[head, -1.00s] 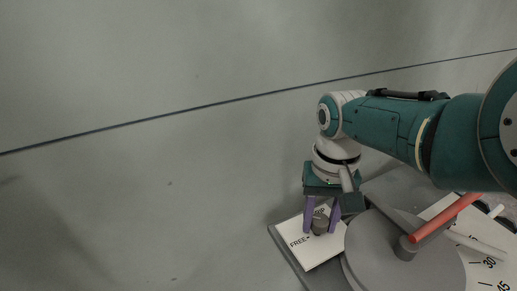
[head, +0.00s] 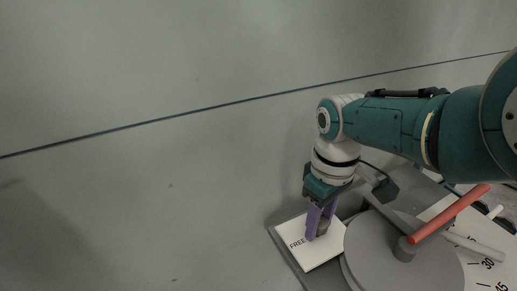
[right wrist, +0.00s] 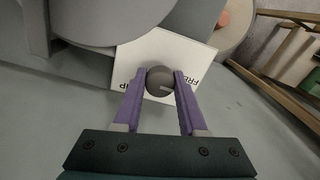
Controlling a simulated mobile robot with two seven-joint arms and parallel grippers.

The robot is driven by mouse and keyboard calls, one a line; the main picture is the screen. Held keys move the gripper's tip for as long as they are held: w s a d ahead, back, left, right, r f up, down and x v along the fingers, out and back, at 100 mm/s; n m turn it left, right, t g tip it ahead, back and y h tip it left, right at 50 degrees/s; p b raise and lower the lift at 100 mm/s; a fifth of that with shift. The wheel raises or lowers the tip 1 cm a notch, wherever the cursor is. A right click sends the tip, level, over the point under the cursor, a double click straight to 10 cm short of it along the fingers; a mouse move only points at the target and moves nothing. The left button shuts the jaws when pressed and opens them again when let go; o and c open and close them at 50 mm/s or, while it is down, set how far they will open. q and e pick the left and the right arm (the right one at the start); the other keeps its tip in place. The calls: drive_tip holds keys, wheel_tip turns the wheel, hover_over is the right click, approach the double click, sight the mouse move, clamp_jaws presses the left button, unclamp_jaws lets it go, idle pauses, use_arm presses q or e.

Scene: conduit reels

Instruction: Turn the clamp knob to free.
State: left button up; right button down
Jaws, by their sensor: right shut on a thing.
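The clamp knob (right wrist: 160,82) is a small dark grey round knob on a white label plate (right wrist: 188,46) in the right wrist view. It also shows in the head view (head: 323,228), partly behind the fingers. The plate reads "FREE" at its left side in the head view; the other word is mostly hidden by the gripper. My right gripper (head: 315,229) has its purple fingers shut on the knob from above. My left gripper is not in view.
Right of the plate is a large grey disc (head: 376,262) with a red bar (head: 450,214) over it. A white scale with numbers (head: 482,266) lies further right. The grey floor to the left is clear.

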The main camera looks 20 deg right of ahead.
drive_tip(key=shift+n, duration=0.3)
drive_tip(key=shift+c, duration=2.3)
unclamp_jaws()
wheel_tip(320, 180, up, 10)
drive_tip(key=p, duration=0.8)
